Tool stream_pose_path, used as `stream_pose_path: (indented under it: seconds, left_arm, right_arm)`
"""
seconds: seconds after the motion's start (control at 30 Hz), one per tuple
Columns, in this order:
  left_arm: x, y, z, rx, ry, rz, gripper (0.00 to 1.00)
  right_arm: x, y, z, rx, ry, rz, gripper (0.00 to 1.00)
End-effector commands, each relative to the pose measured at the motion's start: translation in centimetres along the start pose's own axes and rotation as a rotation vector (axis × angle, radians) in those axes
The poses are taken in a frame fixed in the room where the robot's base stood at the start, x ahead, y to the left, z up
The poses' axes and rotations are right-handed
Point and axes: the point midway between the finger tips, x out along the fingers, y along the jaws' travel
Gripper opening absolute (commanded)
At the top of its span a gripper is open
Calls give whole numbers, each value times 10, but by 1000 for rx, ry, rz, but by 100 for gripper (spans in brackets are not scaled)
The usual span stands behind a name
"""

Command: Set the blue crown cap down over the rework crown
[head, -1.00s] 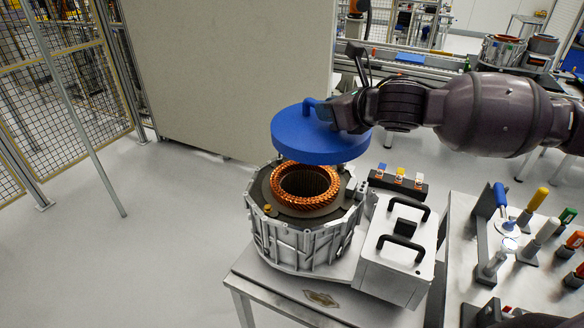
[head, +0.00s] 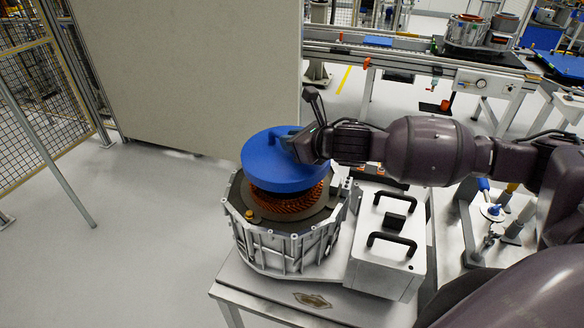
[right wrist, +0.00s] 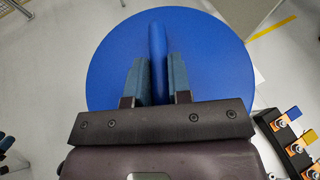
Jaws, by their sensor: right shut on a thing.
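The blue crown cap (head: 282,166) is a round disc with a handle on top. My right gripper (head: 300,143) is shut on that handle. In the right wrist view the gripper (right wrist: 154,82) has its two fingers on either side of the handle, with the blue disc (right wrist: 205,60) beyond them. The copper rework crown (head: 288,206) sits in the open top of the grey stator housing (head: 282,248). The cap is over the crown and covers much of it; the lower front windings show beneath its rim. I cannot tell whether cap and crown touch.
A silver box with two black handles (head: 391,236) stands close to the right of the housing on the same metal table. A rack with small coloured pieces (right wrist: 292,140) shows in the right wrist view. A beige panel (head: 200,70) stands behind.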

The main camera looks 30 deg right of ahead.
Motion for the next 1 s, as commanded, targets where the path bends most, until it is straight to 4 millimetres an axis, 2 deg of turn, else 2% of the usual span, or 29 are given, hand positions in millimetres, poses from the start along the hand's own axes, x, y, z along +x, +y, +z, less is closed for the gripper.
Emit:
stream_pose_path:
  seconds: [0.1, 0.2, 0.47, 0.7, 0.93, 0.97, 1.0]
  left_arm:
    - [0, 0, -1, 1, 2, 0, 44]
    - [0, 0, -2, 1, 2, 0, 44]
    - [0, 0, -2, 1, 3, 1, 44]
    - [-1, 0, -4, 1, 2, 1, 44]
    - [-1, 0, -3, 1, 1, 1, 44]
    - [-1, 0, -3, 1, 1, 1, 44]
    - [-1, 0, -3, 1, 0, 1, 44]
  right_arm:
    - [9, 2, -21, 5, 1, 0, 0]
    - [14, 3, -33, 3, -1, 1, 0]
    - [20, 5, -47, 1, -1, 0, 0]
    - [30, 7, -73, 3, -1, 1, 0]
    - [31, 7, -76, -1, 0, 0, 0]
    - [31, 7, -77, -1, 2, 0, 24]
    - [31, 7, -77, -1, 2, 0, 30]
